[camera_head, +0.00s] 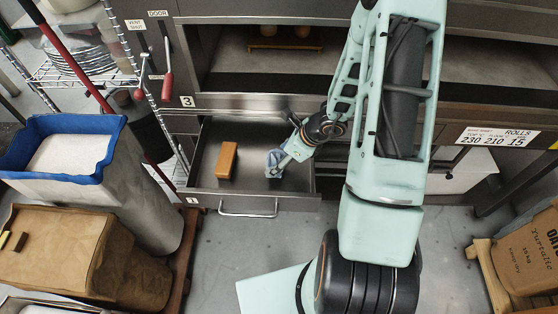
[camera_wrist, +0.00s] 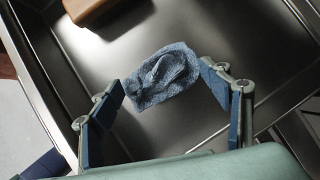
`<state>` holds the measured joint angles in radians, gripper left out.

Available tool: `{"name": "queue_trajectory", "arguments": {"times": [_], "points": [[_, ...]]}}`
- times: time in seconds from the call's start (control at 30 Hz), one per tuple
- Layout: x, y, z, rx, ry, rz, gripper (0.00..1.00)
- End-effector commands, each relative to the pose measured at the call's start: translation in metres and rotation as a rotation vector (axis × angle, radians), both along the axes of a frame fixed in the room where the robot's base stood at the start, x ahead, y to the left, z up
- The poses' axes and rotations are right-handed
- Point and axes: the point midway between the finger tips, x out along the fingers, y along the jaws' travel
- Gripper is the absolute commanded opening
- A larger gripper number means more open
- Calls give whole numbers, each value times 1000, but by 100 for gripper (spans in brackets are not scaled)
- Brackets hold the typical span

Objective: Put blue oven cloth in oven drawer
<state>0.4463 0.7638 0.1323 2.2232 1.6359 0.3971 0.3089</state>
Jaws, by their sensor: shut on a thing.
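The blue oven cloth (camera_head: 272,164) is a small crumpled piece of fabric inside the open oven drawer (camera_head: 248,200), toward its right side. In the wrist view the cloth (camera_wrist: 162,78) is bunched between the two fingertips of my gripper (camera_wrist: 164,86), which is shut on it. In the head view my gripper (camera_head: 279,160) points down into the drawer from the right. The drawer is pulled out, with a grey metal floor and a bar handle on its front. I cannot tell whether the cloth touches the floor.
A brown block (camera_head: 227,160) lies in the drawer left of the cloth. A blue-lined bin (camera_head: 115,160) and a brown sack (camera_head: 60,250) stand at the left. The open oven chamber (camera_head: 260,65) is above the drawer. Grey floor in front is clear.

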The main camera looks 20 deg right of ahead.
Motion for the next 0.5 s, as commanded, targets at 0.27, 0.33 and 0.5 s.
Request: {"name": "queue_trajectory", "arguments": {"times": [0.27,0.33,0.5], "points": [[2,5,-24,1,0,-3,51],[2,6,-32,1,-1,-4,51],[3,7,-37,1,-1,-6,51]]}}
